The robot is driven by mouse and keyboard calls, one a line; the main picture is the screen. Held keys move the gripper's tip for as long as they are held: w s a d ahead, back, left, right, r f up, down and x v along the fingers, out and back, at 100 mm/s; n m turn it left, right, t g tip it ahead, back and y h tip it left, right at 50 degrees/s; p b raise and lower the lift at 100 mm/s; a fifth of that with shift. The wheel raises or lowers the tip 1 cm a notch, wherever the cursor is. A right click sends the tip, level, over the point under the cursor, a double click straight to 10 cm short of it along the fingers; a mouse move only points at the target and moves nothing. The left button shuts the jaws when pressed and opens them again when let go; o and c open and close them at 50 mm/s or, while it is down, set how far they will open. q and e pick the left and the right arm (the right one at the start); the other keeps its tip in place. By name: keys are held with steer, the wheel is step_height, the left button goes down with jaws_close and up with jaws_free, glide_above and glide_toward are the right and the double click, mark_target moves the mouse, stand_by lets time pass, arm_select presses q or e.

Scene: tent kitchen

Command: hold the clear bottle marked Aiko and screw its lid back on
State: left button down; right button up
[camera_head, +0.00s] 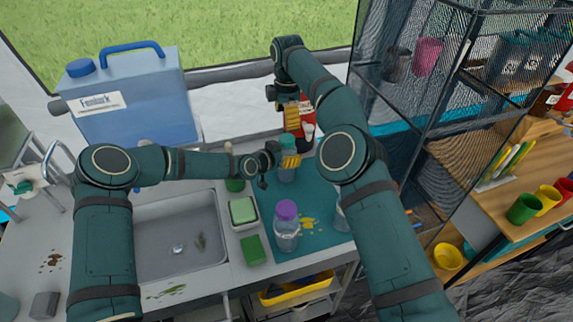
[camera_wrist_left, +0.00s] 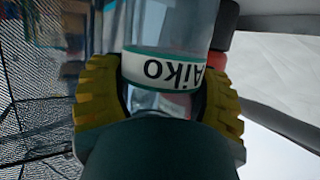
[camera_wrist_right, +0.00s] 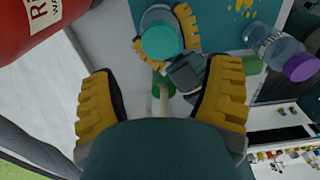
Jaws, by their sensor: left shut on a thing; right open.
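The clear bottle marked Aiko (camera_wrist_left: 170,72) is in my left gripper (camera_head: 289,161), whose yellow fingers close around it from both sides. In the head view the bottle (camera_head: 286,174) stands upright at the back of the teal mat (camera_head: 262,198). Its teal lid (camera_head: 287,141) appears to sit on its top; I cannot tell how tightly. The lid also shows from above in the right wrist view (camera_wrist_right: 162,42). My right gripper (camera_head: 291,116) is open and empty above the lid, fingers pointing down, apart from it (camera_wrist_right: 165,75). The bottle's mouth is hidden.
A purple-lidded clear bottle (camera_head: 287,228) stands at the mat's front, beside a yellow spill (camera_head: 309,223). Another bottle (camera_head: 342,218) is partly behind my right arm. A red container (camera_wrist_right: 38,28) is close to my right gripper. A sink (camera_head: 180,235) and blue jug (camera_head: 130,100) lie left.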

mark_target(287, 138)
steer(key=shift+f, duration=4)
steer(key=c, duration=1.3)
steer(key=shift+m, duration=1.6)
steer(key=o, duration=1.3)
steer(key=shift+c, duration=0.2)
steer(key=shift+r, duration=0.1)
